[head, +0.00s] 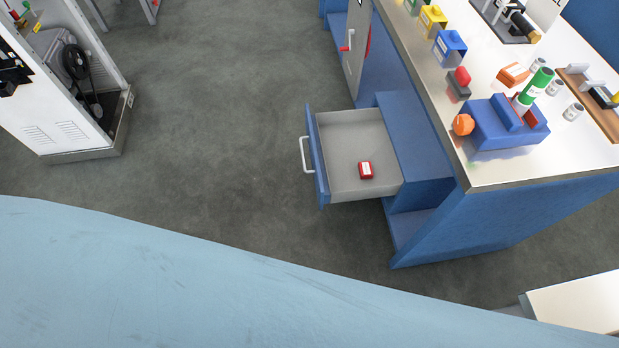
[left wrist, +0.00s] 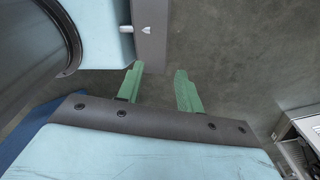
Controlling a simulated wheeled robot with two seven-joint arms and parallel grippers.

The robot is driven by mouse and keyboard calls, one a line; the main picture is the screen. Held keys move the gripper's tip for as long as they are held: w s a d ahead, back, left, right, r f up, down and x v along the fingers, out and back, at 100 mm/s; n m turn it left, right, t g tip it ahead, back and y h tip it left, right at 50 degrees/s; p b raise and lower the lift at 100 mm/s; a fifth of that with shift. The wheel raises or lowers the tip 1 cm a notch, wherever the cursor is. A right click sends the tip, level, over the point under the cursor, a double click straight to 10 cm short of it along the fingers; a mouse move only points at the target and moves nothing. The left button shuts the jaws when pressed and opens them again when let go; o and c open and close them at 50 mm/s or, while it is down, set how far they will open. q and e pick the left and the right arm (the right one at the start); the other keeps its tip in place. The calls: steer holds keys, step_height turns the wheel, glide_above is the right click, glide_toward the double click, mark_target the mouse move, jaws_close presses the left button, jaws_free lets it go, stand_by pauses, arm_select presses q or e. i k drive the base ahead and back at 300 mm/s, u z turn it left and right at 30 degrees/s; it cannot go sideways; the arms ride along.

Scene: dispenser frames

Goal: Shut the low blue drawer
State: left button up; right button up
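The low blue drawer (head: 317,160) stands pulled out to the left from the blue bench (head: 415,140) in the head view. It has a white handle (head: 305,155) on its front and a grey inside. A small red item (head: 366,170) with a white label lies in it. My left gripper (left wrist: 158,90) shows in the left wrist view with two green fingers apart and nothing between them, over the grey floor. The drawer is not recognizable in that view. Neither gripper shows in the head view, so their distance from the drawer cannot be told.
The steel bench top (head: 480,100) carries a blue vise-like block (head: 490,125), coloured bins (head: 450,48) and small jars. A white machine (head: 60,85) stands at the left. The floor (head: 220,120) left of the drawer is clear. A white surface (head: 575,303) is at lower right.

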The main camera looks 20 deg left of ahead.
mark_target(338, 141)
steer(key=k, duration=0.1)
steer(key=u, duration=1.75)
steer(key=i, duration=1.1)
steer(key=z, duration=2.85)
steer(key=i, duration=0.4)
steer(key=u, duration=0.7)
